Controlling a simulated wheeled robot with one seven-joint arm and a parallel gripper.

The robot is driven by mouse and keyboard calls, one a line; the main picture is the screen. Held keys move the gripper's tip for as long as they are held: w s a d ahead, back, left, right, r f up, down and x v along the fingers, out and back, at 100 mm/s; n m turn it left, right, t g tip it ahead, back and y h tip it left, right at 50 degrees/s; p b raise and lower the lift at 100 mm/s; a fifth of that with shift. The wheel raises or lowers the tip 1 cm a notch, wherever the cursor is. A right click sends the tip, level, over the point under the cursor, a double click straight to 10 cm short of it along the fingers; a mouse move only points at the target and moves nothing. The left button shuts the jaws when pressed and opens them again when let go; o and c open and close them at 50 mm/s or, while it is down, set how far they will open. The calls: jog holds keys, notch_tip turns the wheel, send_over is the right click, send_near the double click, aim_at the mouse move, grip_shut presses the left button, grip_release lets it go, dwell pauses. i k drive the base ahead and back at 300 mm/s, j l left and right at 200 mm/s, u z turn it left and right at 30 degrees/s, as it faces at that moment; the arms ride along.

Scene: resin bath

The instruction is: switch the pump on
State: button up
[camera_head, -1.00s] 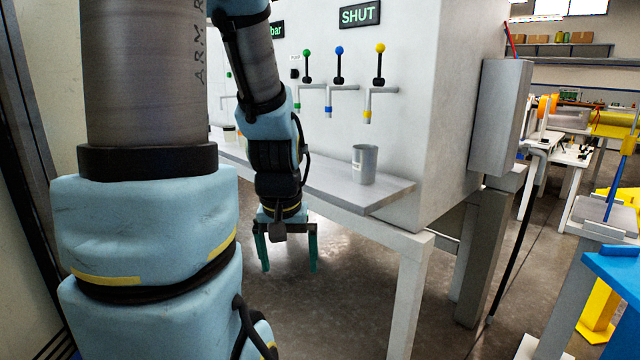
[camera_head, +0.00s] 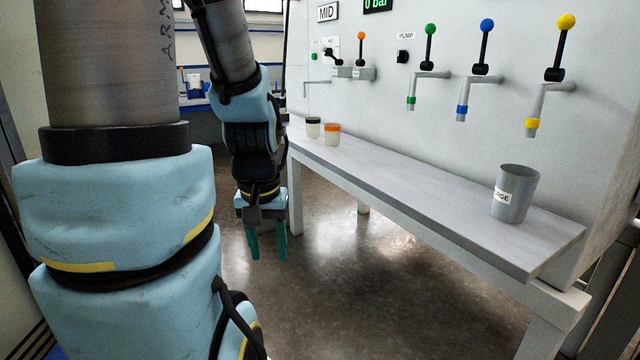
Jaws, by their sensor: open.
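The pump switch (camera_head: 403,56) is a small black knob on the white wall panel, under a label reading PUMP (camera_head: 405,36). It sits left of the green-knobbed tap (camera_head: 430,62). Which way the switch is set is too small to tell. A display (camera_head: 380,4) above it reads 0 bar. My gripper (camera_head: 268,250) hangs pointing down with its two green fingers apart and empty. It is left of the bench and lower than the switch, well apart from both.
A grey bench (camera_head: 420,185) runs below the panel. It bears a grey cup (camera_head: 516,195) and two small jars, one with an orange lid (camera_head: 332,130) and one with a black lid (camera_head: 313,124). Blue (camera_head: 484,62) and yellow (camera_head: 553,70) taps jut out. Floor is clear around my gripper.

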aim_at(402, 56)
jog(key=i+j+u, duration=0.3)
jog(key=i, duration=0.4)
jog(key=i+u, duration=0.3)
jog(key=i, duration=0.35)
jog(key=i+z, duration=0.35)
jog(key=i+j+z, duration=0.5)
jog(key=i+z, duration=0.2)
jog(key=i+j+z, duration=0.25)
jog(key=z, duration=0.2)
jog(key=i+j+z, duration=0.2)
jog(key=j+z, duration=0.3)
jog(key=i+j+z, duration=0.15)
jog(key=j+z, duration=0.15)
jog(key=z, duration=0.15)
jog(key=j+z, duration=0.75)
jog(key=j, duration=0.15)
